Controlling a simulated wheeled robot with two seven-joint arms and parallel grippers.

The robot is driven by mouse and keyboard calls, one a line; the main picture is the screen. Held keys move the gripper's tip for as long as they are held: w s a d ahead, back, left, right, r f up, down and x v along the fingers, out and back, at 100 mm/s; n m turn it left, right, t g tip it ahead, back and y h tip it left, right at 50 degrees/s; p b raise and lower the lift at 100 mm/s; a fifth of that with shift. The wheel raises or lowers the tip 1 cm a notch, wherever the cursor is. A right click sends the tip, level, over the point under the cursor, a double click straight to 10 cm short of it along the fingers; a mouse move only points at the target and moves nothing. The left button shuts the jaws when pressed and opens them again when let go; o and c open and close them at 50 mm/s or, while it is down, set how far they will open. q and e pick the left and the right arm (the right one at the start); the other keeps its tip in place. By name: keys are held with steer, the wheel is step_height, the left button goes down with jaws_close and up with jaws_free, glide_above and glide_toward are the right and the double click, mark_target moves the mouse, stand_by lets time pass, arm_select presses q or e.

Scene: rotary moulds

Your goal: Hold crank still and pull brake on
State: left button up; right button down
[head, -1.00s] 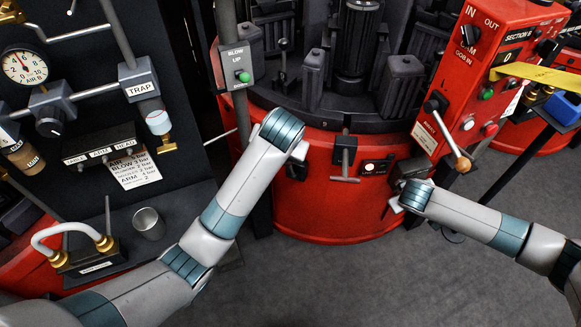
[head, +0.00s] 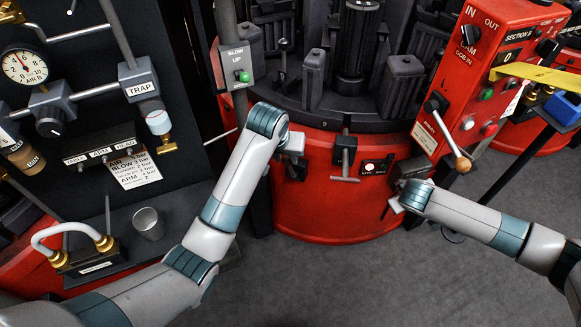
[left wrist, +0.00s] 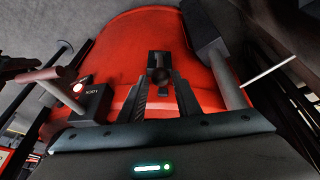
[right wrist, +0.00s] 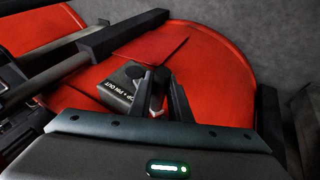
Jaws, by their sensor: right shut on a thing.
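In the head view my left gripper (head: 290,160) is low at the front of the red drum, left of a T-handle (head: 344,165). In the left wrist view a dark round knob (left wrist: 161,76) on a short post shows between its parted fingers; I see no grip on it. My right gripper (head: 397,199) is at the drum's right side. In the right wrist view it is shut on a small dark knob (right wrist: 159,76) beside a dark box (right wrist: 118,85) whose label ends in "PIN OUT". I cannot tell which handle is the crank and which the brake.
A red control box (head: 470,95) with a wooden-knobbed lever (head: 461,162) stands right of the drum (head: 325,215). A dark gauge panel (head: 90,110) and a metal cup (head: 148,223) are at left. The grey floor in front is clear.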

mark_target(291, 172)
arm_select(q)
steer(key=x, duration=1.1)
steer(key=shift+f, duration=0.15)
steer(key=shift+c, duration=0.5)
jaws_close()
